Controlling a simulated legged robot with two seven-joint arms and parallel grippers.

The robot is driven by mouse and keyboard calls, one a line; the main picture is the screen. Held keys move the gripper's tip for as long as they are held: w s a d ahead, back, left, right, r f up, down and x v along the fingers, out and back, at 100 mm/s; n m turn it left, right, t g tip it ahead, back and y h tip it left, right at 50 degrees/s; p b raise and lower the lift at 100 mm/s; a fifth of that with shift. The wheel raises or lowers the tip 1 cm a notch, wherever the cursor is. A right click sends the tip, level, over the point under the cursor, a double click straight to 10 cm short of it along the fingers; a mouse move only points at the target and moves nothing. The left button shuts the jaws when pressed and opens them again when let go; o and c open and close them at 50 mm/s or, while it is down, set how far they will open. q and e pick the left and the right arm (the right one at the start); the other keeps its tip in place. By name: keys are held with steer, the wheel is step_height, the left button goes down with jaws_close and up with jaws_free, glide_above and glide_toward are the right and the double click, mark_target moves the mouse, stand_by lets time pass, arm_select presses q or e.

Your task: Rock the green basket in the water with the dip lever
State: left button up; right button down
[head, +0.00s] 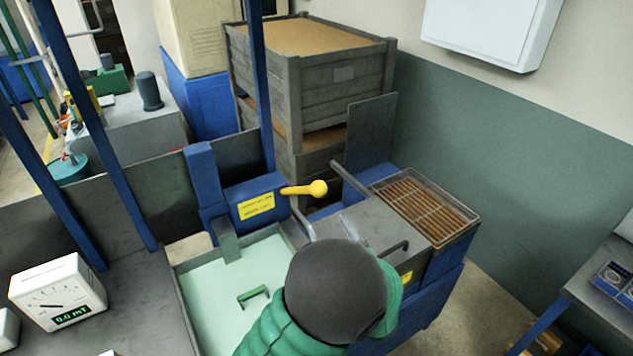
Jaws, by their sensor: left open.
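The dip lever (302,189) is a yellow arm with a round knob, sticking out to the right from a blue post beside the tank. The tank (179,278) holds pale green water. A green handle (253,294) shows in the water; it appears to belong to the green basket, whose body I cannot make out. My left arm, with a green sleeve and dark round wrist, covers the tank's right front. My left gripper (350,226) appears open beyond the wrist, just below and right of the lever knob, apart from it. My right gripper is not in view.
A tray with brown slats (425,205) sits on the blue machine at right. Stacked wooden crates (315,95) stand behind. A blue upright (260,85) rises behind the lever. A white meter reading 0.0 mT (58,291) stands on the grey bench at left.

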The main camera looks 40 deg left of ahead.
mark_target(316, 182)
arm_select(q)
steer(key=shift+m+t, duration=0.5)
steer(key=p+x, duration=0.1)
steer(key=x, duration=0.4)
steer(key=p+x, duration=0.2)
steer(key=x, duration=0.3)
steer(key=w+r+p+x, duration=0.1)
steer(key=x, duration=0.5)
steer(key=shift+d, duration=0.4)
steer(key=shift+w+a, duration=0.3)
steer(key=shift+c, duration=0.8)
jaws_close()
